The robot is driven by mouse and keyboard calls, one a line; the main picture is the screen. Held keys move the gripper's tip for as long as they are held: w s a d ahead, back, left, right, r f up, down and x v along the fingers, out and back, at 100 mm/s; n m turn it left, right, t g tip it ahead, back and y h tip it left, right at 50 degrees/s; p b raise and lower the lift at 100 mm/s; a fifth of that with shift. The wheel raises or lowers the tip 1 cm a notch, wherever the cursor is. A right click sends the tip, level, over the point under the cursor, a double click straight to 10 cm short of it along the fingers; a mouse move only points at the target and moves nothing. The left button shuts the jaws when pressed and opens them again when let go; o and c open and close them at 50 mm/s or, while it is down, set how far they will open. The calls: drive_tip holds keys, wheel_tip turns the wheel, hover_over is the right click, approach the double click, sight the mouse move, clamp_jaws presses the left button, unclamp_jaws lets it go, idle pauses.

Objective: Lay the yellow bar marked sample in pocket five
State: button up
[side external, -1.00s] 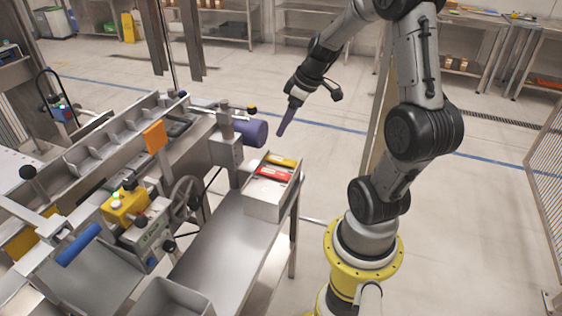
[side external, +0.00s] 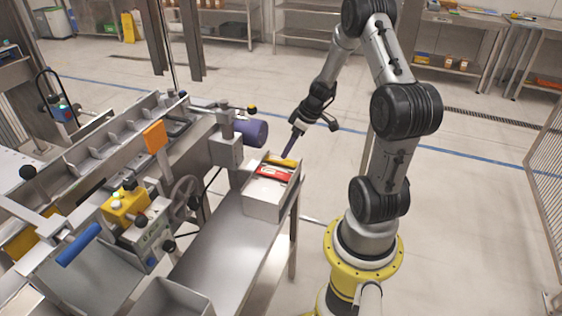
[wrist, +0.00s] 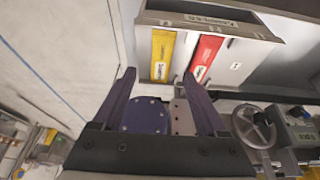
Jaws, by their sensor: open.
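The yellow bar (side external: 283,162) lies in a grey metal box (side external: 265,201) on the steel table, beside a red bar (side external: 273,173). The wrist view shows the yellow bar (wrist: 155,68) with a white label, its word too small to read surely; the red bar (wrist: 204,58) is to its right. My gripper (side external: 287,154) has purple fingers pointing down just above the yellow bar's end of the box. In the wrist view my gripper (wrist: 159,75) is open and empty, the yellow bar showing beyond and between its fingertips. A divided metal trough (side external: 97,152) has several pockets; no pocket number is legible.
A post with a purple cylinder (side external: 250,133) stands close left of my gripper. A handwheel (side external: 186,197) and a yellow control box (side external: 125,207) sit between the box and the trough. The steel table top (side external: 222,240) before the box is bare.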

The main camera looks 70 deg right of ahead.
sight(281, 161)
drive_tip(key=x, duration=0.5)
drive_tip(key=shift+a, duration=0.1)
drive_tip(key=shift+c, duration=0.3)
clamp_jaws()
